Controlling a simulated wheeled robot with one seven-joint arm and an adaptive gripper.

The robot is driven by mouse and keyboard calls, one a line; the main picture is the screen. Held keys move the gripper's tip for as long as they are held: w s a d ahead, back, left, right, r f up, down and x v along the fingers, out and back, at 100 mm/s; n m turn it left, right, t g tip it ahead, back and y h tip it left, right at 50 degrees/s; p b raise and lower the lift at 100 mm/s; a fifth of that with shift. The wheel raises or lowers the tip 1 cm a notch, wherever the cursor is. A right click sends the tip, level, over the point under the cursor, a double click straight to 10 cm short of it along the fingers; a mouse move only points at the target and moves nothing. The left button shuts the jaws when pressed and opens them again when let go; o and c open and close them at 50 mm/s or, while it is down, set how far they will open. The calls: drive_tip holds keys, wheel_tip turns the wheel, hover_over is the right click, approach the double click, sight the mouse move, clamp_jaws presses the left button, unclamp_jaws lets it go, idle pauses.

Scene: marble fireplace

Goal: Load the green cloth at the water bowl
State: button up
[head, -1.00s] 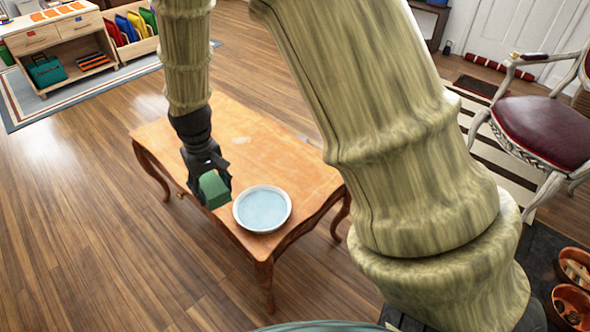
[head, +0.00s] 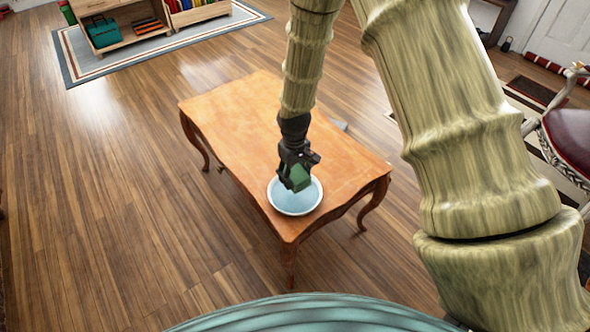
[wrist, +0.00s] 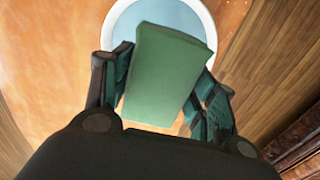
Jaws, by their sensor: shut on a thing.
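My gripper (head: 296,180) is shut on the green cloth (head: 299,177), a block-like green piece. In the wrist view the cloth (wrist: 163,75) sits between the two fingers of my gripper (wrist: 163,85), slightly tilted. The water bowl (head: 295,206), round and white-rimmed with pale blue water, stands on the wooden table near its front corner. In the head view the cloth overlaps the bowl's far part. In the wrist view the bowl (wrist: 207,22) shows behind the cloth, which hides much of it. I cannot tell whether the cloth touches the water.
The wooden table (head: 235,120) has a bare top to the left and back. A red-seated chair (head: 570,135) stands at the right. A shelf with a teal case (head: 103,32) is at the back left.

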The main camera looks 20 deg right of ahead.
drive_tip(key=shift+f, duration=0.6)
wheel_tip(320, 180, down, 6)
drive_tip(key=b, duration=0.5)
drive_tip(key=shift+r+b, duration=0.2)
drive_tip(key=shift+b, duration=0.1)
drive_tip(key=shift+f, duration=0.55)
idle(2.9)
drive_tip(key=shift+r+p, duration=0.1)
drive_tip(key=shift+p, duration=0.3)
drive_tip(key=shift+r+p, duration=2.9)
drive_tip(key=shift+r, duration=0.5)
